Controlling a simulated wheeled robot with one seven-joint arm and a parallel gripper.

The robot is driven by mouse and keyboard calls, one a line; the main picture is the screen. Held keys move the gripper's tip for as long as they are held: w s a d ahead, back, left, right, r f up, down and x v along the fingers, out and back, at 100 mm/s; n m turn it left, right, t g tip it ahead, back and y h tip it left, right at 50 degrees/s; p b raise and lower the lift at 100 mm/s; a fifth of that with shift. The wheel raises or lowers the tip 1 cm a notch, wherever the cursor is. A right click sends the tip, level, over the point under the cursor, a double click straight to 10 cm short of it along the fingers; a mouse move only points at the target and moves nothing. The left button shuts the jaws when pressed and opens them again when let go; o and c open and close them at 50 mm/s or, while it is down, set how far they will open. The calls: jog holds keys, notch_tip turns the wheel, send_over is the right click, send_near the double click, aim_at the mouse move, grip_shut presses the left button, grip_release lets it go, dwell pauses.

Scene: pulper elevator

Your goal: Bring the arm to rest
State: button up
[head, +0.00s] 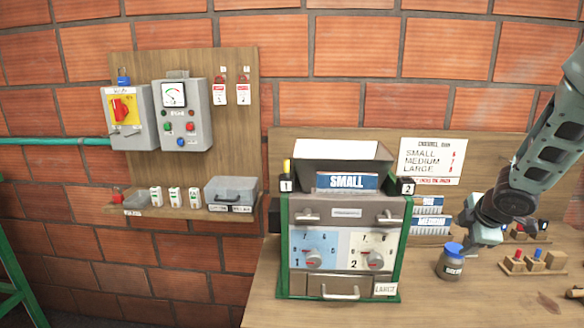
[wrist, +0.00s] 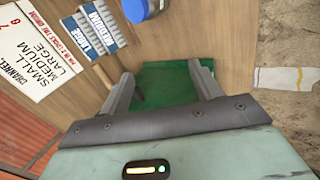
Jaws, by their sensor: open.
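My arm comes in from the upper right in the head view. My gripper (head: 470,228) is above the right part of the wooden bench (head: 262,290), close to a jar with a blue lid (head: 452,262). In the wrist view my gripper (wrist: 162,82) is open, with its two fingers well apart and nothing between them. A green surface (wrist: 165,78) shows behind the fingers. The blue lid also shows at the top of the wrist view (wrist: 137,10), outside the fingers.
A green-framed machine (head: 342,252) with two dials and a "SMALL" hopper stands left of my gripper. Wooden blocks with coloured pegs (head: 535,262) lie to the right. A sign (head: 432,160) stands behind. A control panel (head: 182,115) hangs on the brick wall at left.

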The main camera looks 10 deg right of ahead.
jog(key=s+a+r+m+g+y+b, duration=0.15)
jog(key=s+a, duration=0.25)
jog(key=a, duration=0.8)
jog(key=s+a+r+m, duration=0.1)
jog(key=s+a+m, duration=0.15)
jog(key=a, duration=1.05)
jog(key=s+a+g, duration=0.1)
jog(key=s+a, duration=0.3)
jog(key=s, duration=0.3)
jog(key=s+a+m+g, duration=0.1)
jog(key=s+a, duration=0.3)
jog(key=s, duration=0.4)
jog(key=s+a+g, duration=0.3)
jog(key=s+a, duration=0.2)
jog(key=s, duration=0.2)
jog(key=shift+s+r+m+y+b, duration=0.25)
jog(key=shift+s+m+y+b, duration=0.05)
jog(key=shift+m+y, duration=0.1)
